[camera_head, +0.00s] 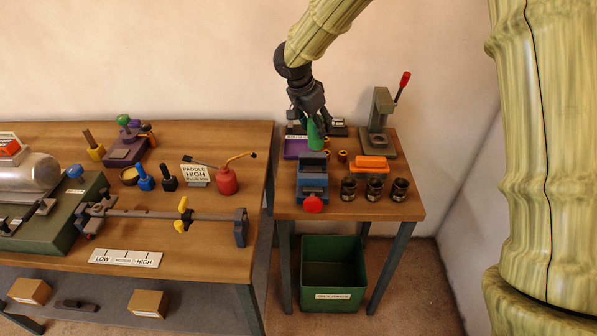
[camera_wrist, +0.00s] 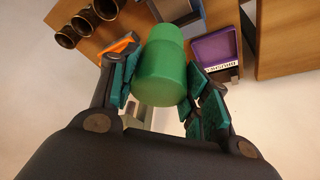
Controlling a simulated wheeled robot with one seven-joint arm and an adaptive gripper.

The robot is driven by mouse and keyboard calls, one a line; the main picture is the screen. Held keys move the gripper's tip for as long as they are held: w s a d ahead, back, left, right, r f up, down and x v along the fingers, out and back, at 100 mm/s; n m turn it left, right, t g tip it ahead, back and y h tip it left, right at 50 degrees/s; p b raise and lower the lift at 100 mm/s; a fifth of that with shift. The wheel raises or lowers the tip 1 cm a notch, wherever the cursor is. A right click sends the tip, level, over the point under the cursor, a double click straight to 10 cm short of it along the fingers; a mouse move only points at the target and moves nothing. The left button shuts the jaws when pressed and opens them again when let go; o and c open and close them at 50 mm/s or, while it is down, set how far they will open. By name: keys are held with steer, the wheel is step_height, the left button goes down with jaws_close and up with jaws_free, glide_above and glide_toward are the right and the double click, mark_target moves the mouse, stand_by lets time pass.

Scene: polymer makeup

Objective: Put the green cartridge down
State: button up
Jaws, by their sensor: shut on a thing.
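The green cartridge (camera_wrist: 163,72) is between the finger pads of my gripper (camera_wrist: 165,85), which is shut on it. In the head view the cartridge (camera_head: 314,134) hangs below my gripper (camera_head: 312,118), over the back part of the small side table (camera_head: 395,207). Its lower end lies close to a purple tray (camera_head: 292,149) in that view; whether it touches anything there cannot be told. In the wrist view the purple tray (camera_wrist: 213,50) is to the right of the cartridge and apart from it.
The side table also bears a blue vise (camera_head: 312,178) with a red knob, an orange block (camera_head: 371,163), several dark cups (camera_head: 374,188) and a lever press (camera_head: 380,125). A green bin (camera_head: 333,275) stands below. The large workbench (camera_head: 185,262) is left, across a narrow gap.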

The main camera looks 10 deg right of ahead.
mark_target(314, 149)
steer(key=f+p, duration=0.1)
steer(key=f, duration=0.5)
steer(key=shift+w+a+p, duration=0.15)
steer(key=shift+w+p, duration=0.05)
steer(key=shift+p, duration=0.2)
steer(key=shift+s+f+p, duration=0.15)
steer(key=shift+f+p, duration=0.15)
steer(key=shift+f, duration=0.45)
steer(key=shift+s+f+p, duration=0.15)
steer(key=shift+f+p, duration=0.15)
steer(key=shift+f, duration=0.45)
jaws_close()
steer(key=shift+f, duration=0.65)
steer(key=o, duration=0.8)
jaws_free()
steer(key=shift+o, duration=1.4)
steer(key=shift+w+f, duration=0.1)
steer(key=shift+w, duration=0.15)
steer(key=shift+a+r, duration=0.2)
steer(key=shift+r, duration=0.45)
steer(key=b+v, duration=0.3)
steer(key=v, duration=0.8)
steer(key=shift+r, duration=0.1)
